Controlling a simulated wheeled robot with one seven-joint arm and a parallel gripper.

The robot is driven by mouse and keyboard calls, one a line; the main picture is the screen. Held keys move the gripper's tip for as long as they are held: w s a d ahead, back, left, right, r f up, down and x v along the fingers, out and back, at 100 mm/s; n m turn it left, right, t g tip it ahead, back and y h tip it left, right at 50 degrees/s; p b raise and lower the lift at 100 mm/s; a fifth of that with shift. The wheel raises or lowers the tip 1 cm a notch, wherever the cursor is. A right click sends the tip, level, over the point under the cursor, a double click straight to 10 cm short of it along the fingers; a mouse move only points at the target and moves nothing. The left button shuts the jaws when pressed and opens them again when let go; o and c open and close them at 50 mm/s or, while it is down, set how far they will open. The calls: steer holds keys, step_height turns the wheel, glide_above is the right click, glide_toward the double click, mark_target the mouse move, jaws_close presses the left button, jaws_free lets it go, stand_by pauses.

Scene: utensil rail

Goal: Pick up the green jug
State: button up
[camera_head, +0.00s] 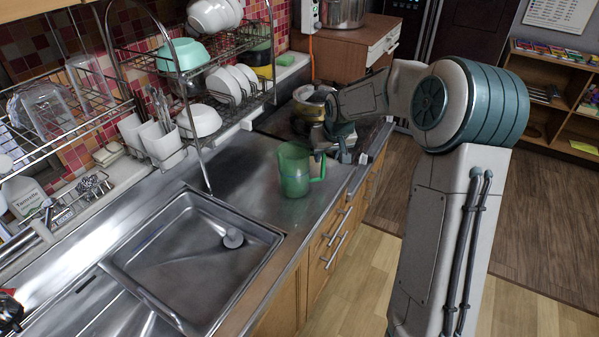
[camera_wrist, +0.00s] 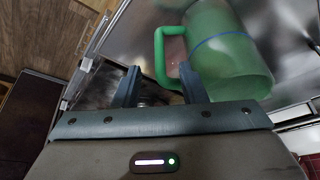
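The green jug (camera_head: 293,172) stands upright on the steel counter, to the right of the sink, with its handle facing right. In the wrist view the translucent green jug (camera_wrist: 228,60) fills the upper right, its handle toward the left. My gripper (camera_wrist: 158,67) is open, its two fingers spread. The handle's outer bar appears between the fingertips, and the right finger overlaps the handle's opening. I cannot tell whether either finger touches it. In the head view my gripper (camera_head: 334,150) is just beyond the handle, partly hidden by its own wrist.
The sink (camera_head: 190,262) lies left of the jug. A dish rack (camera_head: 215,65) with bowls and plates stands behind it. A pot (camera_head: 308,100) sits on the dark hob beyond my gripper. The counter's front edge is close to the jug's right.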

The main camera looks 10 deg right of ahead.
mark_target(324, 161)
steer(key=shift+p+x, duration=0.3)
steer(key=shift+x, duration=2.65)
jaws_close()
